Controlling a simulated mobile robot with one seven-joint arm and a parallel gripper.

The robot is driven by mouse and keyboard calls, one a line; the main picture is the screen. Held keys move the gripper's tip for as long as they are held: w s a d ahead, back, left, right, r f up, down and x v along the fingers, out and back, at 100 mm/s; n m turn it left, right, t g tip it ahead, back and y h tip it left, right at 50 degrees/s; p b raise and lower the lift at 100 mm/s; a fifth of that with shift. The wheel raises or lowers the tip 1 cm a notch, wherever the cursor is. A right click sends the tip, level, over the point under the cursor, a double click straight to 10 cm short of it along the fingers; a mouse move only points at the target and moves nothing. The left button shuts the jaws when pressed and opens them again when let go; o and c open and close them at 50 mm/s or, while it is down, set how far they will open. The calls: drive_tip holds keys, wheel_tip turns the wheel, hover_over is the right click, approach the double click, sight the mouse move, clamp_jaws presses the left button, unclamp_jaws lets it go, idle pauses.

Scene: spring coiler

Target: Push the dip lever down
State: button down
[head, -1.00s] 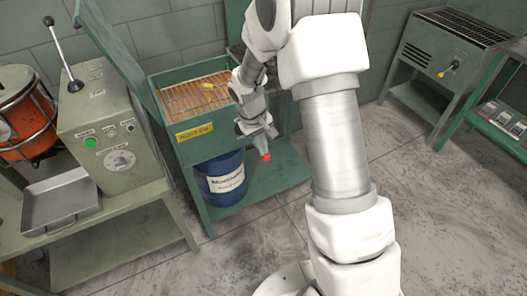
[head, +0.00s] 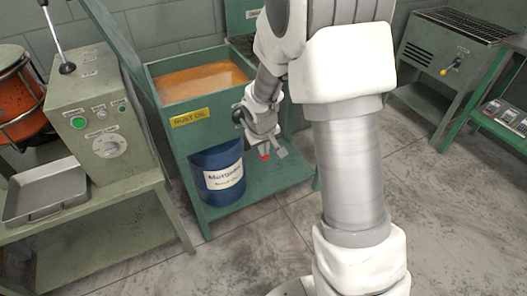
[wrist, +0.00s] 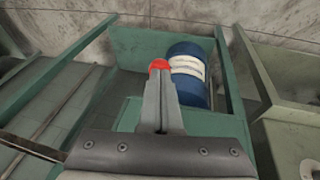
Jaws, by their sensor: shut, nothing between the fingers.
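The green tank (head: 163,108) with the yellow rust oil label (head: 190,117) stands left of my arm, filled with orange oil (head: 200,80). No rack or part shows above the oil. A red knob (head: 264,154) at the tank's right front, apparently the dip lever's end, is beside my gripper (head: 276,149). In the wrist view the red knob (wrist: 159,66) is just beyond the tips of my shut gripper (wrist: 160,82). The knob appears to touch the tips, but I cannot be sure. The lever's arm is hidden.
A blue drum (head: 219,180) stands on the green lower shelf below the tank. To the left is a control box (head: 100,110) with a black-based lever (head: 57,40) and a metal tray (head: 48,193). A grilled unit (head: 440,60) stands right. The floor in front is clear.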

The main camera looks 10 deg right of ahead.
wheel_tip(320, 180, down, 7)
drive_tip(key=b, duration=0.5)
drive_tip(key=shift+w+a+f, duration=0.1)
drive_tip(key=shift+f, duration=0.05)
idle(0.4)
